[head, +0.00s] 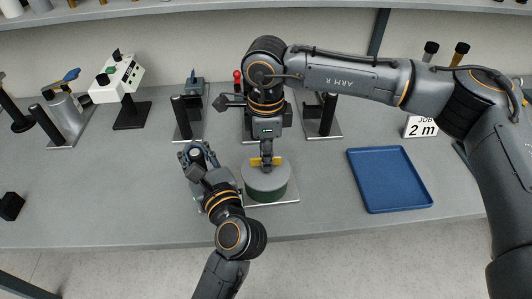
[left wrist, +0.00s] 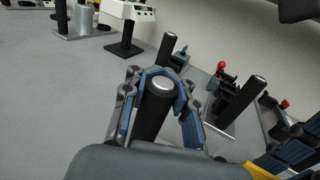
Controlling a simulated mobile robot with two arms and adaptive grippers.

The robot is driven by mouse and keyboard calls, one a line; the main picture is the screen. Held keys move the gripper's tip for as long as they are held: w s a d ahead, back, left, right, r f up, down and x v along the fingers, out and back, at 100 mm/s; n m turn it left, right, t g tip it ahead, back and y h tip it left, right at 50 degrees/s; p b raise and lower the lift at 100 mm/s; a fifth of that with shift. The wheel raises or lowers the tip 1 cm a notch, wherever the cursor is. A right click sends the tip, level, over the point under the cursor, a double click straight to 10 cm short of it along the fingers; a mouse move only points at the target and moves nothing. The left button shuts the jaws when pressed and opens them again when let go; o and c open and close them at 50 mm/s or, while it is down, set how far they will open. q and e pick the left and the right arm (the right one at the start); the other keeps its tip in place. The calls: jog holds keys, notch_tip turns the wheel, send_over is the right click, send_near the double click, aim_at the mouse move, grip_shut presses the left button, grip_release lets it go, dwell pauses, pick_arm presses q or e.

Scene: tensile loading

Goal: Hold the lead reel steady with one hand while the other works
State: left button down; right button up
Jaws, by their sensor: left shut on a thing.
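A round drum with a grey top and green side (head: 267,183), which I take as the lead reel, sits on a flat base plate (head: 288,196) at the table's front middle. A yellow piece (head: 256,162) is at its back edge; a yellow bit also shows at the lower right of the left wrist view (left wrist: 258,172). My left gripper (head: 196,153) is shut around a dark upright post with a silver cap (left wrist: 162,84), left of the drum. My right gripper (head: 266,156) points down at the yellow piece; whether its fingers grip it is unclear.
A blue tray (head: 390,180) lies empty on the right. Behind stand fixtures with dark posts (head: 180,118), a white box (head: 117,78) and a "2 m" sign (head: 421,127). A small black block (head: 11,206) is far left. The left front table is clear.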

grip_shut()
jog(key=shift+n, duration=0.4)
jog(key=shift+o, duration=1.5)
grip_release()
notch_tip(320, 180, up, 12)
